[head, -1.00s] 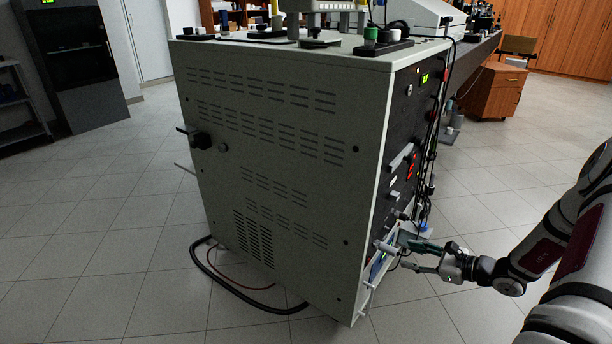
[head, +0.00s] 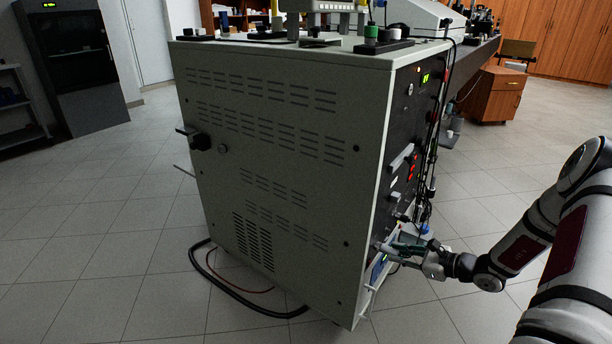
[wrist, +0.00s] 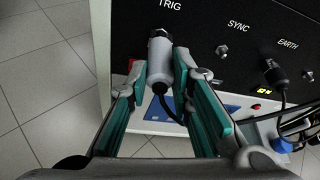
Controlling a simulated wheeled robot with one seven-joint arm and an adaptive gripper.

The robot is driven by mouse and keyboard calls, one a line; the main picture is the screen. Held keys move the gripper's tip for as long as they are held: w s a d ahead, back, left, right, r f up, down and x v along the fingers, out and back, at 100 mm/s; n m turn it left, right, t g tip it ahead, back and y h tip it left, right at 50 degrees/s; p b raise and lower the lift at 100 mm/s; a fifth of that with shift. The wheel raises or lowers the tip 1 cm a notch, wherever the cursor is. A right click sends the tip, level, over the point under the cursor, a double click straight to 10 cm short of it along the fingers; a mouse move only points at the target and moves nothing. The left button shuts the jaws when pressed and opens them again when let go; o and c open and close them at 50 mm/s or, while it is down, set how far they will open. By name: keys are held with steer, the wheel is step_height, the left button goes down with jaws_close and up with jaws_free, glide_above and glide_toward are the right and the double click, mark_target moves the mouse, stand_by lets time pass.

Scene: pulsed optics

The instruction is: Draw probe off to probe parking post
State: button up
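The probe (wrist: 160,66) is a grey cylinder with a dark cable end. In the wrist view it sits at the panel below the TRIG label, its cable hanging towards me. My gripper (wrist: 160,70) has its green-padded fingers on either side of the probe; they look open, with narrow gaps at the tips, and whether either pad touches is hard to tell. In the head view my gripper (head: 398,252) is at the low front of the grey cabinet (head: 270,150), where the probe is too small to make out clearly. I cannot identify the parking post for certain.
The panel also carries a SYNC connector (wrist: 222,50) and a dark EARTH plug (wrist: 273,72) with a cable. More cables and blue-grey parts (wrist: 298,125) crowd the lower right. A black cable (head: 235,295) lies on the floor left of the cabinet. The floor to the right is open.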

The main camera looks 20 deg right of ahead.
jaws_close()
steer(key=s+d, duration=0.4)
steer(key=s, duration=0.1)
stand_by(0.6)
steer(key=s+d, duration=0.7)
steer(key=s, duration=0.2)
steer(key=shift+s+d, duration=0.15)
steer(key=shift+s, duration=0.1)
stand_by(0.5)
